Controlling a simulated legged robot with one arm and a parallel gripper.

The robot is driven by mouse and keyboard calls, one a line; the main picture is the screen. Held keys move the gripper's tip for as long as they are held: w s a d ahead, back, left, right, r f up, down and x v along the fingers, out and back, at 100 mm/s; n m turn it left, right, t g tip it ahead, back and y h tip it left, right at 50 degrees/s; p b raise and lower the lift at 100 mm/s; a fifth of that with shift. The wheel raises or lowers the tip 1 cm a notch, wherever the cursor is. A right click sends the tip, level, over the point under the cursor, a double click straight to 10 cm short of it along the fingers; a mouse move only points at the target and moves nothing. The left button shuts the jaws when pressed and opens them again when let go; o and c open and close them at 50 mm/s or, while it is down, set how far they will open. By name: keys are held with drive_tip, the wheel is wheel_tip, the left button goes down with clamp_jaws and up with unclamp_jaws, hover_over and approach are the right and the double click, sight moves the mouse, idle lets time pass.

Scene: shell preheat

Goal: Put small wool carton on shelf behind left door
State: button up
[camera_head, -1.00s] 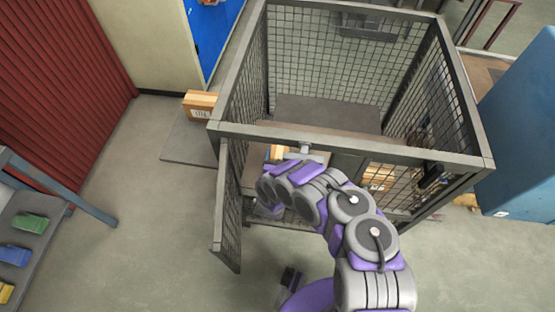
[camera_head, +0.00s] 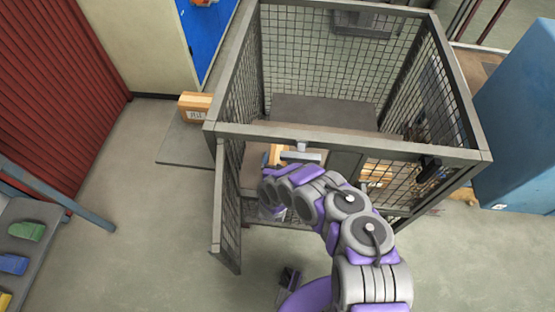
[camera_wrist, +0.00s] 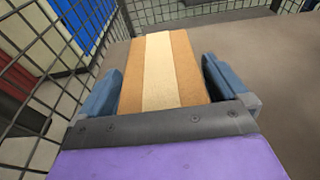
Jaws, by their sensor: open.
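A brown carton with a pale stripe down its top (camera_wrist: 158,72) lies on the grey shelf (camera_wrist: 232,38) in the wrist view. My gripper (camera_wrist: 160,90) is open, with one blue finger on each side of the carton and small gaps showing. In the head view a bit of the carton (camera_head: 275,155) shows inside the mesh cage, mostly hidden behind the cage's front bar and my arm. The left mesh door (camera_head: 228,205) of the cage stands swung open toward the front. I cannot read any label on the carton.
Another labelled carton (camera_head: 195,107) sits outside the cage at left. The cage's front bar (camera_head: 340,143) crosses above my arm. A blue cabinet (camera_head: 520,115) stands at right, and a rack with coloured items (camera_head: 25,232) at left.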

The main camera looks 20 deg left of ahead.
drive_tip(key=shift+r, duration=0.1)
drive_tip(key=shift+s+r, duration=0.1)
drive_tip(key=shift+s, duration=0.15)
drive_tip(key=p+v, duration=0.3)
drive_tip(key=v, duration=0.8)
drive_tip(key=shift+s+d, duration=0.15)
drive_tip(key=shift+s, duration=0.1)
